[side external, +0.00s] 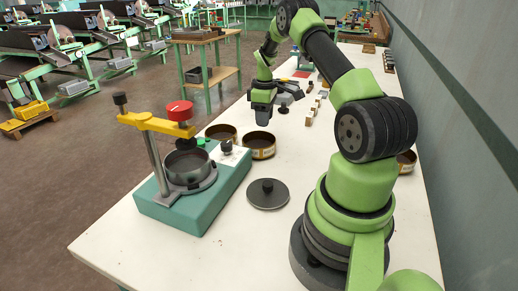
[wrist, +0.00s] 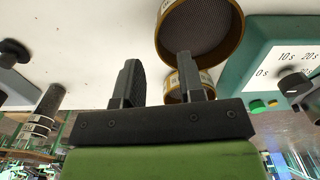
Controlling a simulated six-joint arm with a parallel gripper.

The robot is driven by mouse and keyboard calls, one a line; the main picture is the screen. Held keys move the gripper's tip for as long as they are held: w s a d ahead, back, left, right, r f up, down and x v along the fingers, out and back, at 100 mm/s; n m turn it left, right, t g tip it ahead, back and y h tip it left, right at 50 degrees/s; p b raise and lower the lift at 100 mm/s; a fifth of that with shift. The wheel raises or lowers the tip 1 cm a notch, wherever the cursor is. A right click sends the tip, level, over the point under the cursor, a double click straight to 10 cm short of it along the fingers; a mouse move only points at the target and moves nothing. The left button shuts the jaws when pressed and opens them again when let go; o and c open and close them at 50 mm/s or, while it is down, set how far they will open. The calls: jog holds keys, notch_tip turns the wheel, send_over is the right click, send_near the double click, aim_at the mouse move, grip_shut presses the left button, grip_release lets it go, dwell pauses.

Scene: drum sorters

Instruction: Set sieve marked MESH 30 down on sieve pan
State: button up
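A grey metal pan (side external: 187,178), seemingly the sieve pan, sits on the teal shaker below its yellow arm. Two brass-coloured sieves stand on the table right behind the shaker: a nearer sieve (side external: 261,153) and a farther sieve (side external: 219,129). A third brass sieve (side external: 406,168) is partly hidden behind my arm. I cannot read any mesh marking. My gripper (side external: 263,121) hangs above the table, apparently above and behind the nearer sieve. In the wrist view my gripper (wrist: 160,70) has its fingers apart with nothing between them; a large sieve (wrist: 200,55) lies beyond the right finger.
The teal shaker (side external: 205,212) carries a yellow arm (side external: 155,124) with a red knob (side external: 180,109). A dark round lid (side external: 268,201) with a knob lies at mid-table. Small blocks (side external: 310,117) stand farther back. The front of the white table is clear.

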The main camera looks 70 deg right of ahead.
aim_at(263, 133)
jog(key=f, duration=0.6)
jog(key=shift+w, duration=0.25)
grip_shut()
